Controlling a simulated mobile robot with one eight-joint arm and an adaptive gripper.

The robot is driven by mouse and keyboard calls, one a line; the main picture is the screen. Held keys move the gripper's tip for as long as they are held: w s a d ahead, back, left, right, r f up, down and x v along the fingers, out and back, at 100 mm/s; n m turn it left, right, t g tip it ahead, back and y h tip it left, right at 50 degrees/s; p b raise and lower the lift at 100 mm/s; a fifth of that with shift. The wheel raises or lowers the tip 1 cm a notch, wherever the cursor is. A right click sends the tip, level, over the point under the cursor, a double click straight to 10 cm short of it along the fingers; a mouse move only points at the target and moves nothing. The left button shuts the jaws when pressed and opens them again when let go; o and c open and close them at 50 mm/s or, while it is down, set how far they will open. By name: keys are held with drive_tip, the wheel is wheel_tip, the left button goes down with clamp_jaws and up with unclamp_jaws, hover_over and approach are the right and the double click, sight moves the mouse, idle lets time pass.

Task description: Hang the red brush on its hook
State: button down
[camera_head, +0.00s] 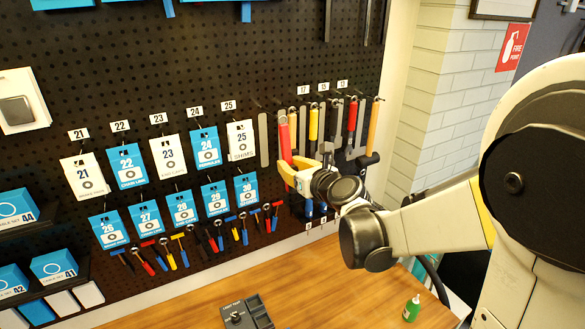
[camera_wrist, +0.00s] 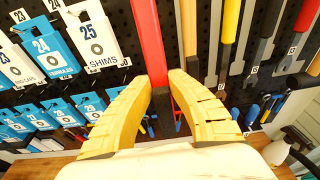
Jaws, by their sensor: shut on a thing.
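The red brush (camera_head: 284,138) is upright in front of the black pegboard, at the left end of a row of hanging hand tools. My gripper (camera_head: 289,168) has its yellow fingers closed around it below the red handle's upper end. In the wrist view, the red handle (camera_wrist: 148,42) rises between the two yellow fingers of my gripper (camera_wrist: 159,88) and runs out of the top of the picture. The brush's lower end is mostly hidden behind the fingers and wrist. I cannot tell whether the handle's top touches a hook.
Hanging tools with yellow (camera_head: 313,124), red (camera_head: 351,115) and orange (camera_head: 373,127) handles are close on the right. A grey strip-like tool (camera_head: 263,140) and the SHIMS packet (camera_head: 241,141) are on the left. Below is a wooden bench (camera_head: 190,300) with a green bottle (camera_head: 411,308).

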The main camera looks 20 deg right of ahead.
drive_tip(key=w+a+f+t+b, duration=0.1)
drive_tip(key=w+a+t+b, duration=0.1)
drive_tip(key=w+b, duration=0.3)
drive_tip(key=shift+w+f, duration=0.15)
drive_tip(key=shift+w, duration=1.95)
drive_tip(key=shift+b, duration=0.3)
drive_tip(key=c, duration=1.3)
unclamp_jaws()
drive_tip(key=shift+s, duration=0.15)
drive_tip(key=shift+s+d+b, duration=0.1)
drive_tip(key=shift+s+d, duration=0.2)
drive_tip(key=shift+s, duration=1.15)
drive_tip(key=shift+s+d+b, duration=0.1)
drive_tip(key=shift+s+d, duration=0.2)
drive_tip(key=shift+s, duration=1.1)
drive_tip(key=shift+s+d+b, duration=0.1)
drive_tip(key=shift+s+d, duration=0.2)
drive_tip(key=shift+s, duration=1.15)
